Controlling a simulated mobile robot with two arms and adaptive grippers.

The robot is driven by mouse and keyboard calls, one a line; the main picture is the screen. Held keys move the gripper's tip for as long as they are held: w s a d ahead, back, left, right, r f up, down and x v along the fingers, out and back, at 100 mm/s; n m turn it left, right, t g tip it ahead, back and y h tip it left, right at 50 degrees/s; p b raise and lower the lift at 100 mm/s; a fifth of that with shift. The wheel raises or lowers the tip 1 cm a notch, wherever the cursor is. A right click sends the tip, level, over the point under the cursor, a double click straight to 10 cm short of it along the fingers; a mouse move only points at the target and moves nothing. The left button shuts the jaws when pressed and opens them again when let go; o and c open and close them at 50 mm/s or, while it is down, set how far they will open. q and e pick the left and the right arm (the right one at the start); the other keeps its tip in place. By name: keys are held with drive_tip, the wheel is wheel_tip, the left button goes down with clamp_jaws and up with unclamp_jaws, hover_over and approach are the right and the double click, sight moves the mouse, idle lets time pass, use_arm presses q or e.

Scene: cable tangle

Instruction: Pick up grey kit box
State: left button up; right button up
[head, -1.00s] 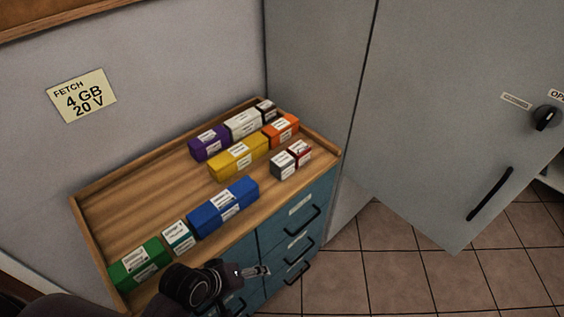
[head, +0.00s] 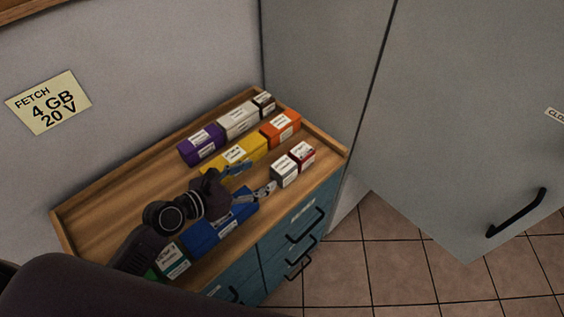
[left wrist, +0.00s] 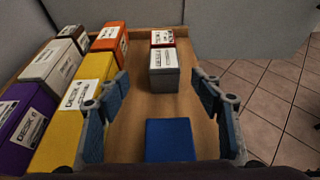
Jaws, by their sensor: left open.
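The grey kit box (head: 284,172) is a small block with a white label, near the front right of the wooden tray top. It also shows in the left wrist view (left wrist: 163,80), ahead of the gripper and between the lines of its two fingers. My left gripper (head: 256,179) is open and empty. It is above the blue box (head: 212,237), just left of the grey box and apart from it. In the left wrist view the gripper's fingers (left wrist: 162,97) are spread to both sides. My right gripper is not in view.
A red box (head: 302,153) stands right behind the grey one. Yellow (head: 238,151), orange (head: 281,127), purple (head: 202,144) and white (head: 238,119) boxes stand further back. The tray has a raised wooden rim (head: 325,139). A grey cabinet (head: 450,110) stands at the right.

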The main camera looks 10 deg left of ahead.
sight(281, 167)
use_arm(q)
drive_tip(key=shift+w+d+f+p, duration=0.2)
drive_tip(key=shift+w+d, duration=0.3)
drive_tip(key=shift+d, duration=0.05)
drive_tip(key=shift+w+d+f+p, duration=0.15)
drive_tip(key=shift+w+d+f, duration=0.05)
drive_tip(key=shift+w+d, duration=0.35)
drive_tip(key=x, duration=0.4)
drive_tip(key=shift+p, duration=0.3)
drive_tip(key=shift+d+f, duration=0.1)
drive_tip(key=shift+f, duration=0.05)
drive_tip(key=shift+c, duration=2)
drive_tip(key=c, duration=0.9)
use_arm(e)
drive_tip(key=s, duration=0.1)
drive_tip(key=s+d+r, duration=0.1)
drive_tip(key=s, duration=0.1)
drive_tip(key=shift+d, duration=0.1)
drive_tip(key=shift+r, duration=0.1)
